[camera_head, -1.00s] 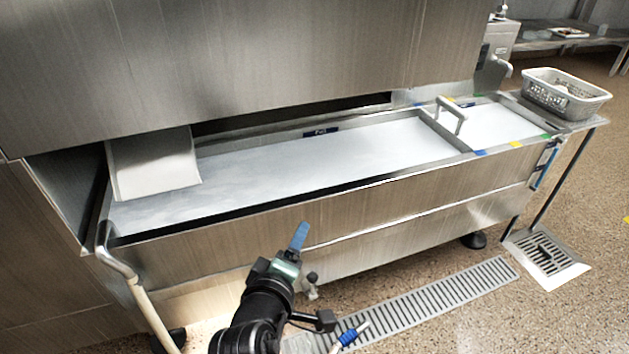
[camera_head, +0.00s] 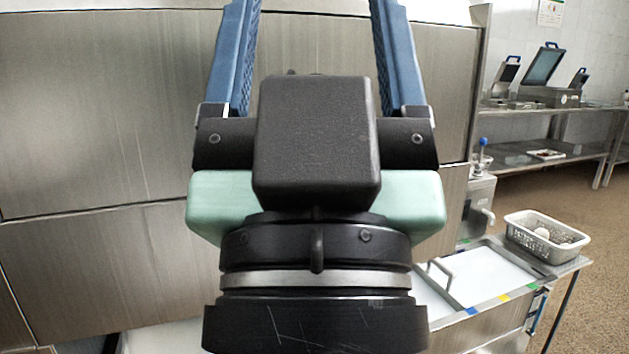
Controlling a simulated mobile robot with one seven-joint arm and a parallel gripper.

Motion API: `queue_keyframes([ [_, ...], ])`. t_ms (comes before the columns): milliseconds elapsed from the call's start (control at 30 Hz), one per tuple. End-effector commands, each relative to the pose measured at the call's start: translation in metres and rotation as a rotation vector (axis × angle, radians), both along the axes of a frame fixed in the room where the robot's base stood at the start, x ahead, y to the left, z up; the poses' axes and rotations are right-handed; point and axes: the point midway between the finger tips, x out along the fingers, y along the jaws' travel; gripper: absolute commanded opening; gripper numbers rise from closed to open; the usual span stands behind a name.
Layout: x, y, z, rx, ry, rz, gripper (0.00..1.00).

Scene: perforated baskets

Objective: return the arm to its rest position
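My gripper (camera_head: 312,60) fills the middle of the head view, close to the camera and pointing up. Its two blue fingers stand wide apart, with nothing between them. Its dark wrist and pale green body hide much of the scene behind, including most of the long steel trough (camera_head: 497,318).
A grey perforated basket (camera_head: 545,236) with something inside stands on the right end of the trough's table. A large steel cabinet (camera_head: 100,120) stands behind on the left. Steel shelves (camera_head: 590,112) with several devices stand at the back right. Brown floor is clear at right.

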Motion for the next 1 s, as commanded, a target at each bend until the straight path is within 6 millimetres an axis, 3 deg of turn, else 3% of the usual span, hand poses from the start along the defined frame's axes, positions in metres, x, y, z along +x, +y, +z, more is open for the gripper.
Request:
queue_keyframes([
  [33,0.000,0.000,0.034,-0.001,0.001,-0.001,0.74],
  [700,0.002,0.001,0.242,-0.003,0.005,-0.001,0.74],
  [900,0.002,0.001,0.295,-0.003,0.006,-0.001,0.74],
  [1000,0.002,0.001,0.311,-0.004,0.006,-0.001,0.74],
])
